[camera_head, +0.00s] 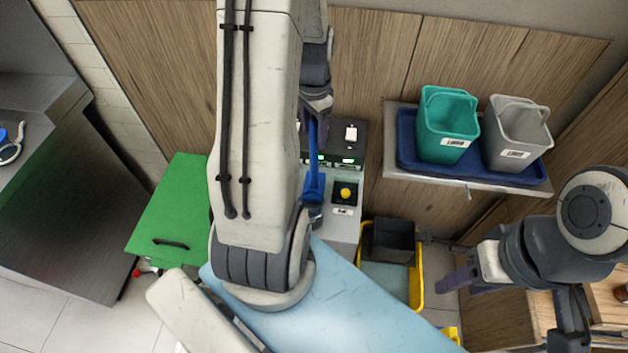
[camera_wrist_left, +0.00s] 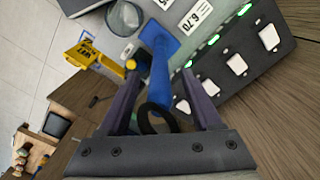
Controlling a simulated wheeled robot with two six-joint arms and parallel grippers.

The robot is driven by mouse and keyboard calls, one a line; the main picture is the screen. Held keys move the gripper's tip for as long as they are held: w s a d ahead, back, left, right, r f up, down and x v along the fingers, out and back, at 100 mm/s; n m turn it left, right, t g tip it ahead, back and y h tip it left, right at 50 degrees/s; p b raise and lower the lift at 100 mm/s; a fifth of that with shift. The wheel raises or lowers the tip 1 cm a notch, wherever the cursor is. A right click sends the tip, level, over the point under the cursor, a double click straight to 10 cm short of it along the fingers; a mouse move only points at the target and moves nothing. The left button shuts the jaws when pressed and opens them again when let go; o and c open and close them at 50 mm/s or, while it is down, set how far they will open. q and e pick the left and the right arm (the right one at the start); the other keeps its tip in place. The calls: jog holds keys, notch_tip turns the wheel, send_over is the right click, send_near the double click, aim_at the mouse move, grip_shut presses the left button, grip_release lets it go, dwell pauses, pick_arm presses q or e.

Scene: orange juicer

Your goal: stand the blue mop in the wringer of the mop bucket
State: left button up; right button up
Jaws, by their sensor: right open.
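The blue mop (camera_head: 314,188) is upright in front of the grey machine, its broad head low and its handle rising to my left gripper (camera_head: 316,98). In the left wrist view the mop (camera_wrist_left: 160,75) lies between the two fingers of my left gripper (camera_wrist_left: 160,75), with a gap showing on each side of the handle. A black ring is at the handle's near end. The yellow mop bucket (camera_head: 418,275) stands on the floor right of the machine, with its dark wringer (camera_head: 392,238) on top. My right gripper (camera_head: 462,284) is open and empty, right of the bucket.
The grey machine (camera_head: 340,225) has a yellow button and lit green lights. A green cabinet (camera_head: 165,215) stands left of it. A shelf at the upper right holds a blue tray (camera_head: 405,158) with a teal bucket (camera_head: 446,125) and a grey bucket (camera_head: 515,130).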

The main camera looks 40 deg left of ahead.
pick_arm(q)
grip_shut()
jog(key=shift+r, duration=0.1)
dwell(1.2)
